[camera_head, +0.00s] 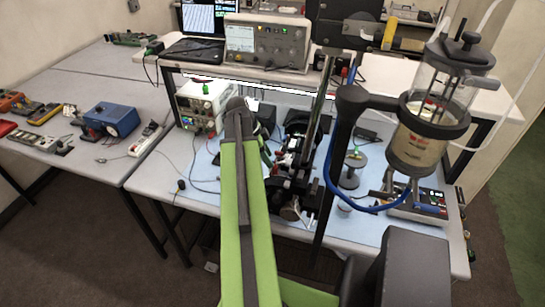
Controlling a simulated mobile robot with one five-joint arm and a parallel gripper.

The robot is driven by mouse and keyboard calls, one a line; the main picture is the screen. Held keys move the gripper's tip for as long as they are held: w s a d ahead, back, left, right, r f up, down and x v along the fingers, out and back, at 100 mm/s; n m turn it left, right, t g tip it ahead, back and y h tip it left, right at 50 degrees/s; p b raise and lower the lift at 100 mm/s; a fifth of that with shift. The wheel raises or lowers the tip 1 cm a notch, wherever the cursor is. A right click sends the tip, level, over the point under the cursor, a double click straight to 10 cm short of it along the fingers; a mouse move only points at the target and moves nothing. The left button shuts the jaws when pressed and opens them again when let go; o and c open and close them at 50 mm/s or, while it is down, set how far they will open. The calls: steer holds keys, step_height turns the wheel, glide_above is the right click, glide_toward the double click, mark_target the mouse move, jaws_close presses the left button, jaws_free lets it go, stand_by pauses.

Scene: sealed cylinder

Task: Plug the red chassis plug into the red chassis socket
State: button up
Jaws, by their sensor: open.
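I cannot make out the red chassis plug or the red chassis socket for certain. A small red spot (275,169) shows among dark parts just right of my green arm, too small to identify. My arm rises through the middle of the view and covers part of the bench. My gripper cannot be made out; it seems hidden behind my arm. A white power supply (203,104) with small coloured terminals stands left of the arm; its lower front is too small to read clearly.
A clear sealed cylinder (418,150) is held at the right, above a blue-grey device (418,206). A blue hose (338,190) hangs beside it. An instrument (267,42) and a laptop (203,20) stand on the shelf. A blue box (111,118) sits left. Cables cross the bench.

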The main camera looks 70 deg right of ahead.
steer(key=p+v, duration=0.8)
steer(key=v, duration=0.3)
steer(key=shift+s, duration=0.1)
steer(key=w+a+f+n+t+b, duration=0.1)
steer(key=w+a+f+n+b, duration=0.1)
steer(key=w+a+f+b, duration=0.45)
steer(key=w+a+f+n+h+b, duration=0.1)
steer(key=w+a+f+n+b, duration=0.25)
steer(key=w+a, duration=0.6)
steer(key=w+a+f+n+t+b, duration=0.1)
steer(key=w+a+f+n+b, duration=0.1)
steer(key=w+a+f+b, duration=0.45)
steer(key=w+a+f+n+y+b, duration=0.1)
steer(key=w+a+f+n+b, duration=0.1)
steer(key=a+n, duration=0.5)
steer(key=w+a+f+n+t+y+b, duration=0.1)
steer(key=a+f+n, duration=0.3)
steer(key=a+n, duration=0.4)
steer(key=w+a+f+n+t+y+b, duration=0.1)
steer(key=w+a+f+n+b, duration=0.2)
steer(key=a+n, duration=0.5)
steer(key=a+b, duration=0.1)
steer(key=a, duration=0.8)
steer(key=shift+w+a+f, duration=0.2)
